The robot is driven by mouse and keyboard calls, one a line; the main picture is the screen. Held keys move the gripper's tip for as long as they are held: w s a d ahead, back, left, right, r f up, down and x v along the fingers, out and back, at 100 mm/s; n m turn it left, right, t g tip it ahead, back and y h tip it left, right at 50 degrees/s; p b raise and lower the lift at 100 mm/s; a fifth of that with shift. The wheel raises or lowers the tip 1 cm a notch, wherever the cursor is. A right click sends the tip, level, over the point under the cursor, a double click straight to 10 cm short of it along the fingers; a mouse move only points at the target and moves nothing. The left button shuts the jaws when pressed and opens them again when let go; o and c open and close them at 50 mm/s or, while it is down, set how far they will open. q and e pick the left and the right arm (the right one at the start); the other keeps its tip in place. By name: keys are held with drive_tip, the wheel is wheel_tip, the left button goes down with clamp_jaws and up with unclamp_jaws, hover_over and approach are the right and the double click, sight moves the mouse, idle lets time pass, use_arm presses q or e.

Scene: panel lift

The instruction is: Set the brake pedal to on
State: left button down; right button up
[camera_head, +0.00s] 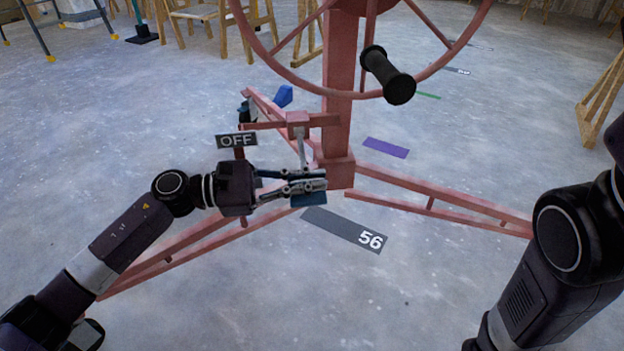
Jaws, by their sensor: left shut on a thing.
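The brake pedal (309,200) has a dark blue pad at the lower end of a grey lever. The lever hangs from a pink bracket on the lift's post, in the middle of the head view. My left gripper (312,185) reaches in from the left and is shut on the pedal, its fingers covering part of the lever and pad. A dark "OFF" sign (237,141) shows just above my left wrist. My right arm shows at the right edge, but its gripper is out of view.
The pink panel lift stands on splayed legs (440,193) with a large wheel (291,78) and black crank handle (388,75) above. A strip marked 56 (335,225) lies on the floor. Wooden trestles (603,97) stand farther off. The floor in front is clear.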

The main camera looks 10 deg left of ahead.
use_arm(q)
drive_tip(key=c, duration=2.2)
unclamp_jaws()
drive_tip(key=shift+a+f, duration=0.2)
drive_tip(key=shift+f, duration=0.05)
drive_tip(key=shift+o, duration=0.5)
drive_tip(key=shift+r, duration=0.1)
drive_tip(key=v, duration=1.2)
drive_tip(key=shift+d, duration=0.1)
